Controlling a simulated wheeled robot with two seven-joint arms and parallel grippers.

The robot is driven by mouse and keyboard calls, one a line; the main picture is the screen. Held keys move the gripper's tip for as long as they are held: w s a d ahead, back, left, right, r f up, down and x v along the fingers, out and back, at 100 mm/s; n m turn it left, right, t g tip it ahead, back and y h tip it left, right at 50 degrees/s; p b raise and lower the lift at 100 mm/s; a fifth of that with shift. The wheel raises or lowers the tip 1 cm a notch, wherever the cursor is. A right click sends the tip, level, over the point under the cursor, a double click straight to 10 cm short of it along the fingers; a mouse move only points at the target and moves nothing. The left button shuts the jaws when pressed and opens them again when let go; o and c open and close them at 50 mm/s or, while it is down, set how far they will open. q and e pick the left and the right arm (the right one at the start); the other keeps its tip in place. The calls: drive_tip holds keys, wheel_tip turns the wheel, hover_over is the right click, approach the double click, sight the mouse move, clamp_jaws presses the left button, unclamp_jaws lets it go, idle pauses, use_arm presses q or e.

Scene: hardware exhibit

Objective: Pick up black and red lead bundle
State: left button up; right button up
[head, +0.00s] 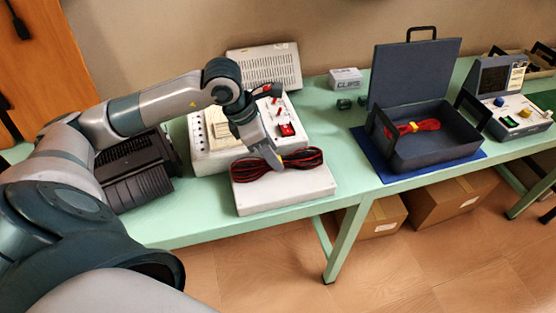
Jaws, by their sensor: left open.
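The black and red lead bundle (302,157) lies on top of a flat white box (284,192) near the front edge of the green table. My right gripper is not in view.
A white instrument (212,150) with a red part stands behind the box, and a black device (136,181) is to the left. An open dark case (430,155) with a red cable (420,126) sits on a blue mat (378,168) to the right. Cardboard boxes (448,200) are under the table (340,151).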

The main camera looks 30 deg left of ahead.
use_arm(q)
drive_tip(key=shift+x, duration=1.1)
clamp_jaws()
